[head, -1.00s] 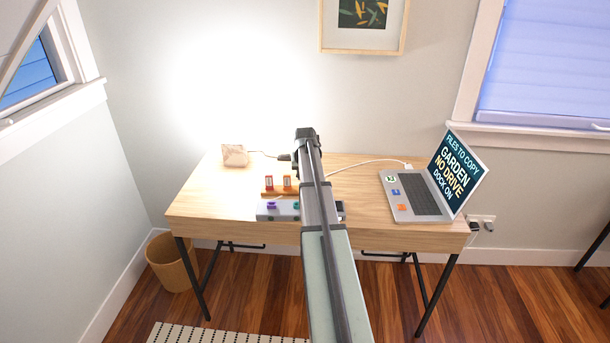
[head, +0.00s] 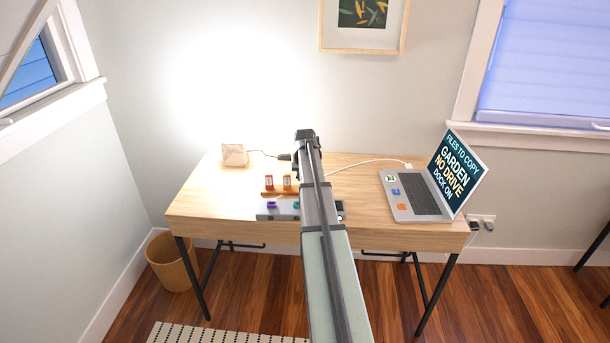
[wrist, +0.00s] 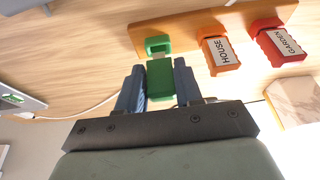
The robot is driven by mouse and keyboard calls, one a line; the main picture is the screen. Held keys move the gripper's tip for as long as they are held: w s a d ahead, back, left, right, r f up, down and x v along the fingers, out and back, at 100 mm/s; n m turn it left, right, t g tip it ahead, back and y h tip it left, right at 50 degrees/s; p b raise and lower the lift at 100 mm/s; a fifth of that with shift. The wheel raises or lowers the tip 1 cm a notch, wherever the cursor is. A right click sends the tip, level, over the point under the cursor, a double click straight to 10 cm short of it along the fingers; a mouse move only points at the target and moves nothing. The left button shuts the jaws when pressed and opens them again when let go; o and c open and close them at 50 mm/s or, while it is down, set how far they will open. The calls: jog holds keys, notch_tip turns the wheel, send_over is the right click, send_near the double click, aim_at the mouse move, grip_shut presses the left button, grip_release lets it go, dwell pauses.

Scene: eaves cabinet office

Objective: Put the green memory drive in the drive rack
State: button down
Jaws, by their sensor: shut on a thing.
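In the wrist view my gripper (wrist: 158,69) has its two blue fingers shut on the green memory drive (wrist: 160,82). The drive's metal plug points at a green socket (wrist: 158,44) on the wooden drive rack (wrist: 188,34). The plug's tip is at the socket's near edge; I cannot tell whether it has entered. An orange drive marked HOUSE (wrist: 220,50) and a red drive marked GARDEN (wrist: 280,43) sit in the rack alongside. In the head view the rack (head: 267,193) shows partly, with my arm hiding the gripper and the green drive.
A grey dock (head: 266,216) with purple and teal pieces stands in front of the rack. An open laptop (head: 407,211) is on the right of the desk (head: 220,223). A pale block (head: 234,155) sits at the back left. A white cable (head: 365,163) runs behind.

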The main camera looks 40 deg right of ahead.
jog(key=shift+f, duration=0.95)
jog(key=c, duration=0.7)
grip_release()
jog(key=shift+o, duration=0.2)
jog(key=shift+r, duration=0.1)
jog(key=v, duration=1.3)
jog(key=shift+r, duration=0.3)
jog(key=shift+s+a, duration=0.1)
jog(key=shift+s, duration=0.05)
